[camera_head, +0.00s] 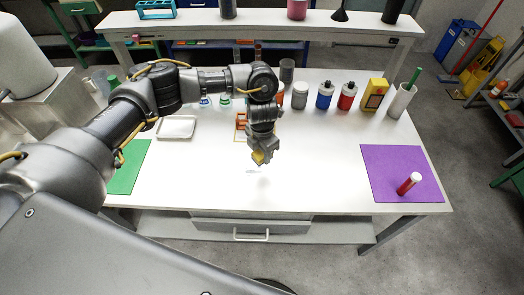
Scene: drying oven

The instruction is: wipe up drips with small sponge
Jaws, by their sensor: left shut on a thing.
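My left gripper (262,150) reaches in from the left and points down over the middle of the white table (310,180). It is shut on a small yellow sponge (259,157), which shows at its fingertips. A faint small mark, perhaps a drip or a shadow, (252,171) lies on the table just below the sponge. The sponge looks a little above the table, but I cannot tell for sure whether it touches. My right gripper is not in view.
A white tray (177,128) and a green mat (128,170) lie at the left. A purple mat (401,165) with a red-filled tube (409,184) lies at the right. Bottles (324,96), a yellow box (374,94) and a white holder (399,100) stand along the back. The front middle is clear.

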